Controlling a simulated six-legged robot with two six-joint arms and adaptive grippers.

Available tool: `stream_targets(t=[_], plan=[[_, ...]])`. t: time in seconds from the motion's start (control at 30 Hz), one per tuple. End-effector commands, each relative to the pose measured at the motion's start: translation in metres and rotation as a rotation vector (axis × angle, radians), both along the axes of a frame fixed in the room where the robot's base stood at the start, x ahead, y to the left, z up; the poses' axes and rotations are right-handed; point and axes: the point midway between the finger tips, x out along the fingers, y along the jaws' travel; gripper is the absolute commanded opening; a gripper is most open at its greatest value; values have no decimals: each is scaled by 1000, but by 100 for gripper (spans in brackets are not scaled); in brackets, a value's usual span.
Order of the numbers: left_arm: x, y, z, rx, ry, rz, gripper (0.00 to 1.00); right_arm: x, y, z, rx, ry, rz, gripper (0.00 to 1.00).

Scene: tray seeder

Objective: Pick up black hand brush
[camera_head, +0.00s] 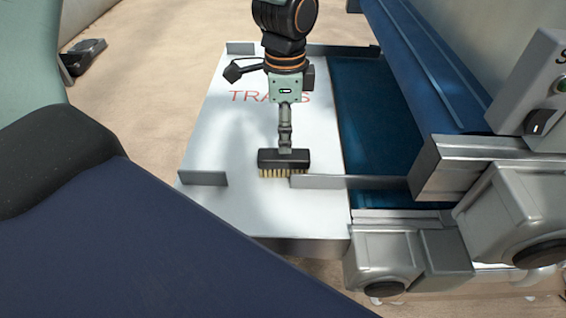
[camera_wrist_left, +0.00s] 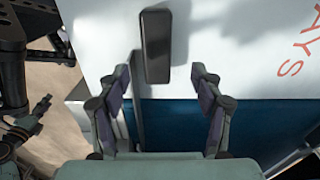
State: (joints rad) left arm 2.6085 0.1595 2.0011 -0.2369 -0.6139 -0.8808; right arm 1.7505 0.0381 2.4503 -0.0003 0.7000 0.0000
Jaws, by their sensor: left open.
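The black hand brush (camera_head: 283,160) with pale bristles sits on the white tray plate (camera_head: 235,215), bristles down. In the left wrist view the brush (camera_wrist_left: 157,45) shows from above as a long dark block. My left gripper (camera_head: 285,146) points down right over the brush in the head view. In the left wrist view my left gripper (camera_wrist_left: 161,75) is open, with its fingers spread to either side of the brush's near end.
A blue belt (camera_head: 375,130) lies right of the plate, beside a metal-framed machine (camera_head: 470,165). Low metal guides (camera_head: 203,178) stand on the plate's edges, and one guide bar (camera_head: 350,182) runs close to the brush. The plate left of the brush is clear.

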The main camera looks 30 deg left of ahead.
Motion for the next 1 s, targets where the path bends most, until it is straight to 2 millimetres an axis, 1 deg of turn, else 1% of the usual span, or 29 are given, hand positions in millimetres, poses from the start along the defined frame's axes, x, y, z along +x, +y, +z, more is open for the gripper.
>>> stream_targets(t=[0.1, 0.37, 0.5, 0.6, 0.7, 0.87, 1.0], plan=[[-2, 0, -14, 2, 4, -1, 66, 0, 0, -4, 0, 0, -2, 40], [-3, 3, -36, 1, 3, -1, 66, 0, 0, -12, 0, 0, -2, 40], [-4, 8, -58, -1, 4, 0, 66, 0, 0, -21, 0, 0, -1, 40], [-3, 7, -71, 1, 4, -1, 66, 0, 0, -25, 0, 0, -2, 40], [-1, 7, -74, 1, 2, -1, 66, 0, -1, -25, 0, 0, -2, 40], [0, 7, -73, 1, 0, 0, 66, 0, -1, -24, 0, 0, -2, 40], [0, 7, -73, 1, 1, 0, 54, 0, 0, -24, 0, 0, -2, 40]])
